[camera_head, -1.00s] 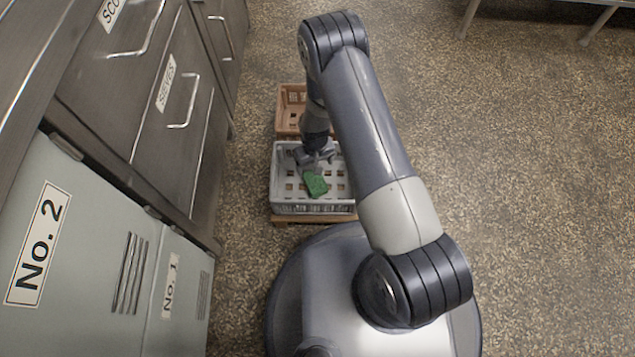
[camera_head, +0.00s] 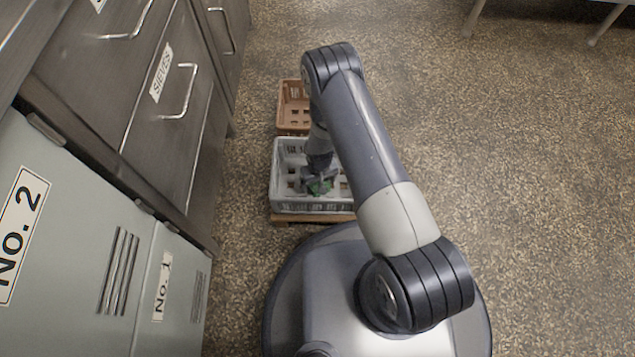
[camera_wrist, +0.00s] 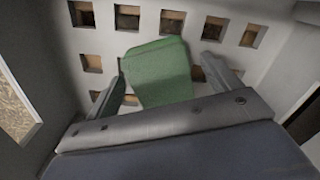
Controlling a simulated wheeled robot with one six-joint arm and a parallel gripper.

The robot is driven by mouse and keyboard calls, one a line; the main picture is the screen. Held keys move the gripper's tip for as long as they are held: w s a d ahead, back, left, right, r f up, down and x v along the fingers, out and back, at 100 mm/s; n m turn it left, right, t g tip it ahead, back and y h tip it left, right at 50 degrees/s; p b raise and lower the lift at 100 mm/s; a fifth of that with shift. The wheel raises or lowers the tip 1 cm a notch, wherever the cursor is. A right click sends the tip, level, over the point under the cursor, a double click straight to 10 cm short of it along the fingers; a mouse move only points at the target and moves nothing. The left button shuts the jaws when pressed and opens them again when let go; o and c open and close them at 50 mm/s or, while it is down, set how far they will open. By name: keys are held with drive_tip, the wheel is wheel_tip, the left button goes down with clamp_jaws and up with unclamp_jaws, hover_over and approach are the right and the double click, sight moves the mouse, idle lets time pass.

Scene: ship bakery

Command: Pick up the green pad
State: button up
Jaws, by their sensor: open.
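The green pad (camera_wrist: 158,74) lies on the floor of the grey crate (camera_head: 284,158), which has square holes in its bottom. In the wrist view the pad sits between the two fingers of my gripper (camera_wrist: 160,82), one finger to its left and one to its right. The jaws are open, with a small gap on each side of the pad. In the head view my gripper (camera_head: 320,186) is down inside the crate over the pad (camera_head: 322,187), and covers most of it.
An orange-brown crate (camera_head: 292,112) stands just behind the grey one. The grey crate rests on a wooden base (camera_head: 290,219). Steel drawers (camera_head: 165,110) and cabinets marked No. 1 and No. 2 line the left. The speckled floor to the right is clear.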

drive_tip(key=c, duration=1.2)
drive_tip(key=shift+o, duration=0.2)
drive_tip(key=shift+r, duration=0.1)
wheel_tip(320, 180, up, 10)
drive_tip(key=p, duration=0.4)
